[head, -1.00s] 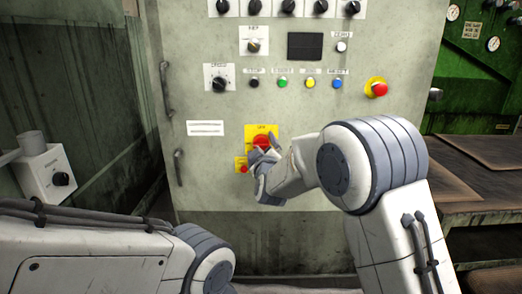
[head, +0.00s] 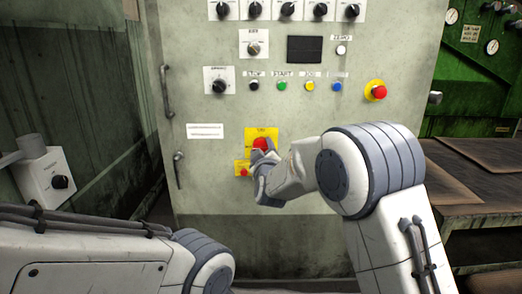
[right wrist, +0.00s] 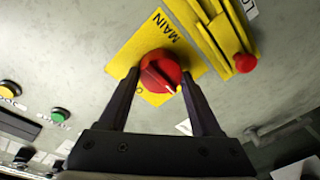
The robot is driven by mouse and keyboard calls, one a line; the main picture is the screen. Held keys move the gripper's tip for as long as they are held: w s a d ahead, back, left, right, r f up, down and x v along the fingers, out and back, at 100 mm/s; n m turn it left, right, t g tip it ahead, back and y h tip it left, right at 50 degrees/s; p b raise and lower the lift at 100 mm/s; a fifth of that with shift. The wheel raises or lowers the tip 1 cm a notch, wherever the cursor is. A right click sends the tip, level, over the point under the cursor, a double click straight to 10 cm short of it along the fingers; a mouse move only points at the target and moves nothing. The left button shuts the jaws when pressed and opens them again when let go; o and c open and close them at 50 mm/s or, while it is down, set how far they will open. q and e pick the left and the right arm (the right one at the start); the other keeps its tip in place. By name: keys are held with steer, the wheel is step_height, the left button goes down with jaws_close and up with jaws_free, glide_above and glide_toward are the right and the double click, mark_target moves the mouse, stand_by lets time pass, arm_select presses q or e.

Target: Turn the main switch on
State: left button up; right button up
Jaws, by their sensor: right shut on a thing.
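The main switch is a red rotary knob (head: 260,144) on a yellow plate (head: 252,132) on the grey cabinet front. In the right wrist view the red knob (right wrist: 160,72) sits on the yellow plate (right wrist: 122,62), with the word MAIN beside it. A white mark on the knob points to the lower right of that view. My right gripper (head: 262,156) is at the knob and partly covers it. Its fingers (right wrist: 160,76) are on both sides of the knob, shut on it. My left gripper is out of view; only my left arm shows.
A small red knob (head: 243,172) on a yellow strip is close beside the gripper. An emergency-stop button (head: 377,91), a row of coloured buttons (head: 282,87) and black dials are higher up. Door handles (head: 178,170) are at left, a bench (head: 480,160) at right.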

steer(key=m+b, duration=0.1)
steer(key=m, duration=0.2)
steer(key=shift+f+m, duration=0.1)
steer(key=shift+m, duration=0.3)
steer(key=m+b, duration=0.2)
steer(key=m, duration=0.2)
steer(key=shift+m+t, duration=0.4)
steer(key=m+h+b, duration=0.1)
steer(key=m+b, duration=0.1)
steer(key=m, duration=0.3)
steer(key=shift+f+m, duration=0.1)
steer(key=shift+m, duration=0.3)
steer(key=shift+m+h+b, duration=0.4)
steer(key=shift+m+b, duration=0.3)
steer(key=shift+m, duration=1.3)
steer(key=shift+d, duration=0.1)
steer(key=o, duration=1.4)
steer(key=shift+c, duration=0.2)
steer(key=shift+s, duration=0.1)
